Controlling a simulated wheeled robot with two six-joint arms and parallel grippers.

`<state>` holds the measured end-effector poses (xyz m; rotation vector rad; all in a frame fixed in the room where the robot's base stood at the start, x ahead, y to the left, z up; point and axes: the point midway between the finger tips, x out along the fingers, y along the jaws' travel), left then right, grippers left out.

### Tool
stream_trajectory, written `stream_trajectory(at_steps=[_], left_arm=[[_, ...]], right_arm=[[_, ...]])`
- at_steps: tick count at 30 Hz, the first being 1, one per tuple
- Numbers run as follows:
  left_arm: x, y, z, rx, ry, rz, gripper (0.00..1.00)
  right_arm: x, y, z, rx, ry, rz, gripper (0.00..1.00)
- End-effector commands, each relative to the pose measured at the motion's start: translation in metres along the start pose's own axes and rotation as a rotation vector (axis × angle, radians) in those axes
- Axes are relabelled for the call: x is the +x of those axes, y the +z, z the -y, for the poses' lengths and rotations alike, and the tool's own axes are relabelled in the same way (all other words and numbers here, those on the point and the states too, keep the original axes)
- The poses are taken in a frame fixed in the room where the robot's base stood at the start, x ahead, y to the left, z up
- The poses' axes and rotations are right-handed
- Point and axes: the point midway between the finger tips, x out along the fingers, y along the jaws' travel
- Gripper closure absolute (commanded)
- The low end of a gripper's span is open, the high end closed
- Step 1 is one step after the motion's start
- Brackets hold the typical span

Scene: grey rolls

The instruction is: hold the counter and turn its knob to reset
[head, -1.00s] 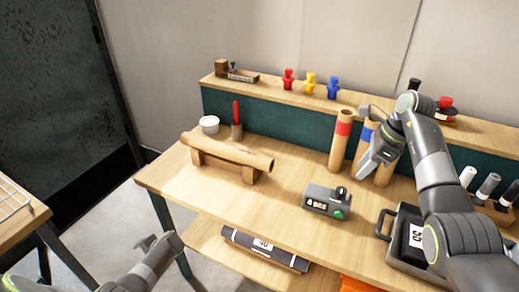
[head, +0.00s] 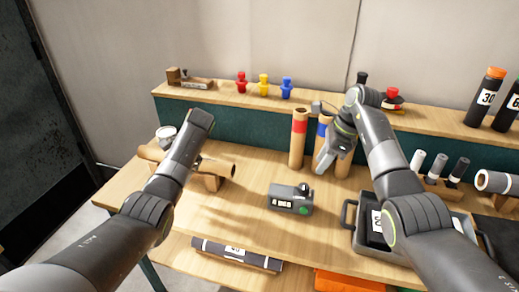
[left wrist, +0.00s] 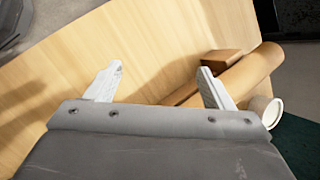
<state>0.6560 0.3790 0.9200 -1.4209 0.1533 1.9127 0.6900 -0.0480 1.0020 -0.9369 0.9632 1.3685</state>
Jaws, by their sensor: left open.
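The counter (head: 276,193) is a small grey box on the table, with a lit display on its front. A dark knob (head: 303,187) stands on its top right, and a green button (head: 304,211) is on its front. My left gripper (left wrist: 160,84) is open and empty in the left wrist view, above the wooden table. In the head view its arm reaches over the table, left of the counter, and mostly hides the gripper. My right gripper (head: 322,164) hangs behind and right of the counter, apart from it; its jaw opening is unclear.
A brown roll on a wooden cradle (head: 210,182) lies left of the counter, partly behind my left arm. Upright tubes (head: 298,145) stand behind the counter. A grey case (head: 347,226) is to its right. The table (head: 250,232) around the counter's front is clear.

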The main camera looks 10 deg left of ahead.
Motion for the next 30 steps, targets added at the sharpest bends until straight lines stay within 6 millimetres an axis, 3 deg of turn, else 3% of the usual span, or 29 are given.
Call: stream_trajectory(at_steps=[1,6,12,15,18,22,30], left_arm=[[-0.023,-0.021,-0.013,0.085,0.024,-0.057,0.25],[-0.095,-0.075,-0.061,0.393,0.087,-0.236,0.25],[-0.172,-0.114,-0.115,0.719,0.114,-0.410,0.25],[-0.199,-0.123,-0.135,0.835,0.115,-0.470,0.25],[-0.216,-0.128,-0.148,0.909,0.113,-0.507,0.25],[-0.223,-0.132,-0.156,0.953,0.114,-0.527,0.25],[-0.191,-0.145,-0.169,0.957,0.117,-0.527,0.25]], right_arm=[[0.000,0.000,0.000,0.000,0.000,0.000,0.64],[0.000,0.000,0.000,0.000,0.000,0.000,0.64],[0.000,0.000,0.000,0.000,0.000,0.000,0.64],[0.000,0.000,0.000,0.000,0.000,0.000,0.64],[0.000,0.000,0.000,0.000,0.000,0.000,0.64],[0.000,0.000,0.000,0.000,0.000,0.000,0.64],[0.000,0.000,0.000,0.000,0.000,0.000,0.64]])
